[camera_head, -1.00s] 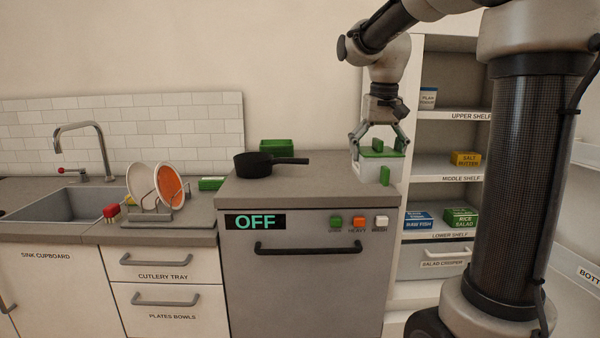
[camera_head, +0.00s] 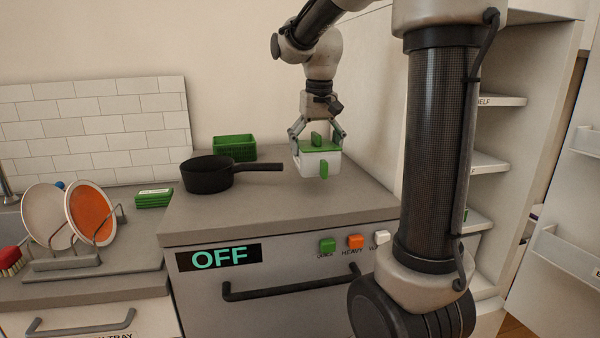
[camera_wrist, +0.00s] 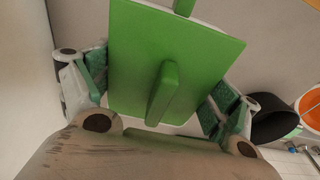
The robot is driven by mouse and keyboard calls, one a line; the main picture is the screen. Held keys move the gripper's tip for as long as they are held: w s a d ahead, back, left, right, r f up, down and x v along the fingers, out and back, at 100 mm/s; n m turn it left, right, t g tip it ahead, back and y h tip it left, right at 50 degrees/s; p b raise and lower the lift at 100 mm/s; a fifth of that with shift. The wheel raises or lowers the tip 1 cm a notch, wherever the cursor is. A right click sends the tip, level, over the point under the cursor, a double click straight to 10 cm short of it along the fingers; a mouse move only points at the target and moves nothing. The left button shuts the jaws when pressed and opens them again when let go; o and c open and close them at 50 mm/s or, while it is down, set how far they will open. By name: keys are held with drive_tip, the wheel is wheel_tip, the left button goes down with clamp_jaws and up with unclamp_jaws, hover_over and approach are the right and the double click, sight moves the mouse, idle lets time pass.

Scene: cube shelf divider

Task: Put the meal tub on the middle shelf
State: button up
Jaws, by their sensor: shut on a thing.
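The meal tub (camera_head: 313,165) is a white box with a green lid, a green knob on top and a green tab on its front. My gripper (camera_head: 318,142) is shut on the meal tub from above, a finger on each side, over the counter. Whether the tub touches the counter cannot be told. In the wrist view the tub's green lid (camera_wrist: 206,62) fills the middle between my gripper's fingers (camera_wrist: 155,90). The middle shelf (camera_head: 488,163) shows only in part at the right, largely hidden behind my arm column.
A dark pan (camera_head: 207,177) and a green basket (camera_head: 235,148) are on the counter left of the tub. A dish rack (camera_head: 95,262) with plates stands further left. The open fridge door (camera_head: 565,215) is at the far right. The upper shelf (camera_head: 500,100) shows partly.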

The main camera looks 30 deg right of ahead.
sight(316, 168)
drive_tip(key=shift+f, duration=3)
drive_tip(key=o, duration=1.1)
drive_tip(key=shift+f, duration=0.15)
